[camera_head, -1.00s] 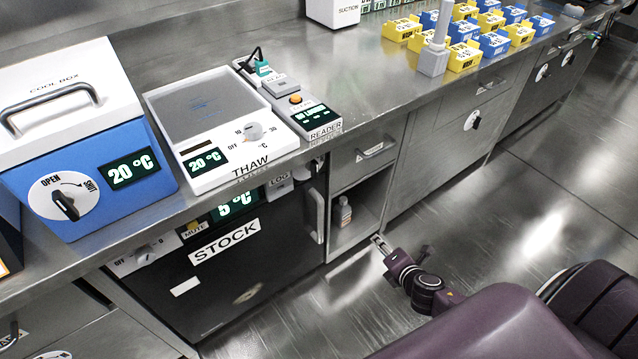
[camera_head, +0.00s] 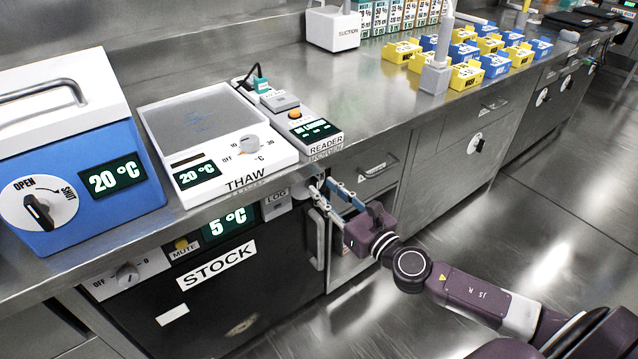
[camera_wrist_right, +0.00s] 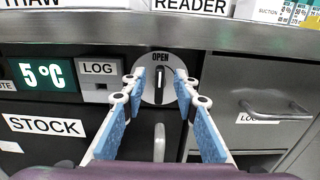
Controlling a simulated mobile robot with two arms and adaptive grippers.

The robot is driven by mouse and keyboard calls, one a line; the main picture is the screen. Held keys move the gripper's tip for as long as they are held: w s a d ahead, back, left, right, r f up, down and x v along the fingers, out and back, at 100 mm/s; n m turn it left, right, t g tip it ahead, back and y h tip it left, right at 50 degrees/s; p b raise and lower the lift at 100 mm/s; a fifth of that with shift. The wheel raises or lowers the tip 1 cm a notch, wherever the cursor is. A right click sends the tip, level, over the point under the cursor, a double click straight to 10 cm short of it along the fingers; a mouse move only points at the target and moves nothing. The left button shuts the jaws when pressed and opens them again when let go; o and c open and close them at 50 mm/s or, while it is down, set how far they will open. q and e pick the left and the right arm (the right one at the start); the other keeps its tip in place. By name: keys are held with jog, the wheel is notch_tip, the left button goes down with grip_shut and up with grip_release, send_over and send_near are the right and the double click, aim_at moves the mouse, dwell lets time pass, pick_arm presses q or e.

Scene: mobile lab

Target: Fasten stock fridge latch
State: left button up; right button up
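The stock fridge (camera_head: 236,282) has a black front with a STOCK label and a 5 °C display, under the counter. Its latch (camera_wrist_right: 160,96) is a round grey dial at the fridge's upper right. In the right wrist view its knob stands upright, in line with the OPEN mark above it. In the head view my gripper partly hides the latch. My right gripper (camera_head: 330,192) is open in front of the latch, its blue-padded fingers one on each side of the dial in the wrist view. I cannot tell whether they touch it. My left gripper is not in view.
The counter edge (camera_wrist_right: 230,38) overhangs just above the latch. The fridge's vertical handle (camera_wrist_right: 159,142) is below it. A drawer (camera_wrist_right: 256,105) with a bar handle is to the right. The LOG box (camera_wrist_right: 99,80) is to the left. The floor in front is clear.

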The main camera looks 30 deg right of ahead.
aim_at(317, 183)
jog(key=shift+w+a, duration=0.15)
jog(key=shift+w, duration=0.65)
jog(key=shift+w+a, duration=0.1)
jog(key=shift+w, duration=0.65)
jog(key=shift+c, duration=0.6)
grip_shut()
